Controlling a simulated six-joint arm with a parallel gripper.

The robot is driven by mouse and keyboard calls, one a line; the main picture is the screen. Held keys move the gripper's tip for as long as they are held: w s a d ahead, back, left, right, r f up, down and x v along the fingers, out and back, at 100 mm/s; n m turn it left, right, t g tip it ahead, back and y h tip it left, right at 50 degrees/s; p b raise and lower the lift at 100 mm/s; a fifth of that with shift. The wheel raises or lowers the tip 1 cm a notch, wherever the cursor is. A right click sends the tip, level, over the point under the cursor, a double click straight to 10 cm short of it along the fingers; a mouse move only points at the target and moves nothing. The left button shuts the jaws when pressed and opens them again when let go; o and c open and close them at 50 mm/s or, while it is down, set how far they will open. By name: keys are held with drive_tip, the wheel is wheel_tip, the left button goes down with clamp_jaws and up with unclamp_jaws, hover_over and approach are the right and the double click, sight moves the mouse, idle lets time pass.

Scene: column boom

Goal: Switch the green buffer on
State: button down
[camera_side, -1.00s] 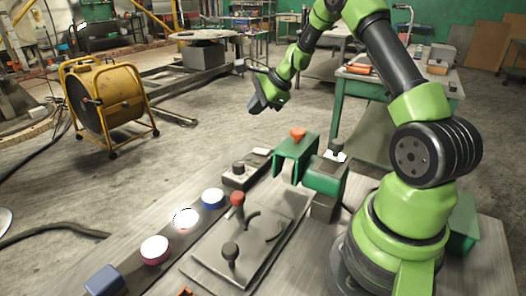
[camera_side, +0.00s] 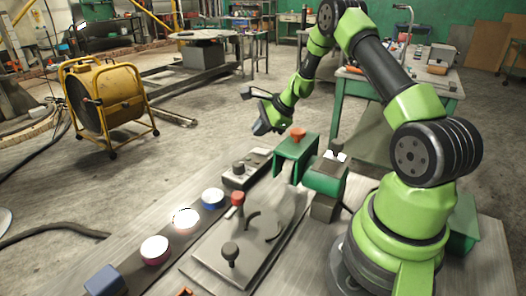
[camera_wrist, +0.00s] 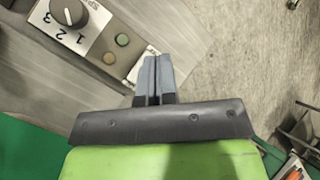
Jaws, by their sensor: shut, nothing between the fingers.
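The green buffer (camera_side: 325,178) stands on the bench just left of my base, with a black knob and a light plate on top. A green guard (camera_side: 290,150) with an orange knob adjoins its left side. In the wrist view the control box (camera_wrist: 88,28) shows a dial marked 1, 2, 3 and two small round lamps or buttons, one greenish and one orange. My gripper (camera_side: 261,130) is above and behind the box, pointing down. In the wrist view my gripper (camera_wrist: 155,62) is shut and empty, apart from the box.
A plate with levers (camera_side: 245,245) lies in front of the box, one lever red-tipped. A dark strip with several round pucks (camera_side: 155,249) runs along the bench's left. A yellow fan (camera_side: 105,100) stands on the floor. A green table (camera_side: 375,120) stands behind my arm.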

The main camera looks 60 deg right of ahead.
sight(253, 150)
drive_tip(key=shift+s+f, duration=0.2)
drive_tip(key=shift+f, duration=1.3)
idle(0.9)
drive_tip(key=shift+f, duration=0.45)
